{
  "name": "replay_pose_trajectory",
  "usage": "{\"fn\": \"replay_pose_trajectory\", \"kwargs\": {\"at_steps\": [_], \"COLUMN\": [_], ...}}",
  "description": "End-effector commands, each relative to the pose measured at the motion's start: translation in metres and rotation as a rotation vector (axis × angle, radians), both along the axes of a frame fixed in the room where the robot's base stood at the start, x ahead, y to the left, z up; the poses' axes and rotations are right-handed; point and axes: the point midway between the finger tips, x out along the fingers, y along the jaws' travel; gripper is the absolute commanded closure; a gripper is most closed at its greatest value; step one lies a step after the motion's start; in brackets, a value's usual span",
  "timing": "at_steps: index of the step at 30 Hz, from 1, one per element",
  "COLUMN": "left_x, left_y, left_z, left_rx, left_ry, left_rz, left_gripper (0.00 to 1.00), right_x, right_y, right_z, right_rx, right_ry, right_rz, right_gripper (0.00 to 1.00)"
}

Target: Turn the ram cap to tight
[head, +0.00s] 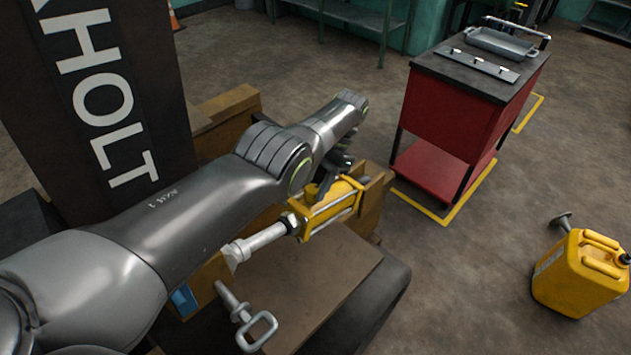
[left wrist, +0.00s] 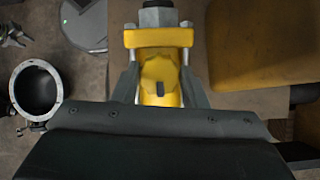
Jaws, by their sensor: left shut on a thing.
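The ram is a yellow cylinder (head: 330,207) with a pale rod (head: 262,241) pointing to the lower left, lying by a wooden block. Its yellow faceted ram cap (left wrist: 160,80) with a dark slot shows in the left wrist view, below a yellow flange and a steel nut. My left gripper (head: 335,176) is at the far end of the ram in the head view. In the left wrist view its two fingers (left wrist: 162,92) stand on both sides of the cap, shut on it. My arm partly hides this end in the head view. I do not make out my right gripper.
A red cart (head: 448,112) stands behind, and a yellow jerrycan (head: 580,274) is on the floor at right.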

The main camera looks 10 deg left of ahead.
Motion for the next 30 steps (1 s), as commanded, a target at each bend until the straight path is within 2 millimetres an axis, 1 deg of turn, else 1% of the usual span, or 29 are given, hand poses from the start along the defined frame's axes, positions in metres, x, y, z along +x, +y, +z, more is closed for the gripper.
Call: {"fn": "replay_pose_trajectory", "kwargs": {"at_steps": [7,20,21,25,26,30], "left_x": [0.0000,0.0001,0.0001,0.0001,0.0001,0.0000], "left_y": [-0.0010,-0.0011,-0.0012,-0.0010,-0.0010,-0.0007], "left_z": [0.0000,-0.0002,-0.0001,-0.0001,0.0000,0.0000], "left_rx": [-0.016,-0.018,-0.018,-0.017,-0.017,-0.017], "left_ry": [0.008,0.009,0.009,0.010,0.010,0.009], "left_rz": [-0.055,-0.064,-0.064,-0.063,-0.063,-0.062], "left_gripper": [0.84,0.84,0.59,0.42,0.39,0.39], "right_x": [-0.0002,-0.0002,-0.0002,-0.0002,-0.0002,-0.0002], "right_y": [-0.0001,0.0000,0.0000,0.0001,0.0001,0.0002], "right_z": [0.0026,0.0026,0.0026,0.0027,0.0027,0.0027], "right_rx": [0.000,0.000,0.000,0.000,0.000,0.000], "right_ry": [0.000,0.000,0.000,0.000,0.000,0.000], "right_rz": [0.000,0.000,0.000,0.000,0.000,0.000], "right_gripper": [0.64,0.64,0.64,0.64,0.64,0.64]}}
